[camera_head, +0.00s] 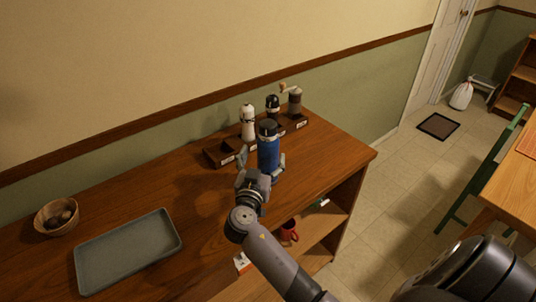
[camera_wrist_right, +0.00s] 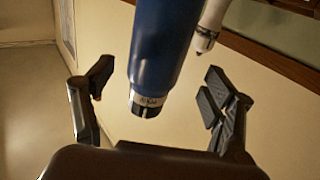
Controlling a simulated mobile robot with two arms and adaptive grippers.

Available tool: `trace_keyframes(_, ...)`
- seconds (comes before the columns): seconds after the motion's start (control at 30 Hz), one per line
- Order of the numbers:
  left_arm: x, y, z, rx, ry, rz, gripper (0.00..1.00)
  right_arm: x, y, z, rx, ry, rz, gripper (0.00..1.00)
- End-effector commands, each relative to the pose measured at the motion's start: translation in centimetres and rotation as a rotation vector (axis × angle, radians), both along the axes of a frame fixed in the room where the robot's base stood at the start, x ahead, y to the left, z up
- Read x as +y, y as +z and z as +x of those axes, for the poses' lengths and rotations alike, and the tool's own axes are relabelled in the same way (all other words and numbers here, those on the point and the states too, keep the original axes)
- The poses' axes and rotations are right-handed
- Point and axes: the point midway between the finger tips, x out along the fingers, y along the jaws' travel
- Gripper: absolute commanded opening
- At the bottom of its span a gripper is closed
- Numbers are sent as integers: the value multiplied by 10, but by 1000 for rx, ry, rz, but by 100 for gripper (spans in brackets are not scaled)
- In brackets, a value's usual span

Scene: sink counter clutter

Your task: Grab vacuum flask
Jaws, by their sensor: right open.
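The vacuum flask (camera_head: 268,150) is a blue cylinder with a black cap, standing upright on the wooden counter (camera_head: 205,262). My right gripper (camera_head: 261,166) is open, with one finger to each side of the flask in the head view. In the right wrist view the flask (camera_wrist_right: 160,50) appears inverted, cap end down, between the two spread fingers of the gripper (camera_wrist_right: 158,82). Gaps show on both sides of it there. The lower part of the flask is partly hidden by the gripper in the head view. My left gripper is not in view.
Behind the flask, a white mill (camera_head: 248,122), a black-topped mill (camera_head: 272,105) and a grinder with a crank (camera_head: 295,101) stand on dark wooden holders. A grey tray (camera_head: 130,250) and a bowl (camera_head: 50,222) are at left. A red mug (camera_head: 290,231) is on the lower shelf.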

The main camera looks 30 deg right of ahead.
Motion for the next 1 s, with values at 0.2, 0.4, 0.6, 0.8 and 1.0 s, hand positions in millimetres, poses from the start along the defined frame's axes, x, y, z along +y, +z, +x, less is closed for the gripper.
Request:
trace_keyframes(0.2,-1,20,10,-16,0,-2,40,-19,0,14,4,-1,-4,78)
trace_keyframes(0.4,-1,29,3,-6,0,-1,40,-38,-5,31,1,0,-1,78)
trace_keyframes(0.6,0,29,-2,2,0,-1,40,-41,-7,34,0,1,1,78)
trace_keyframes(0.8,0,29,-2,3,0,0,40,-41,-7,34,1,0,1,71)
trace_keyframes(1.0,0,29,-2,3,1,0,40,-41,-7,34,1,0,1,58)
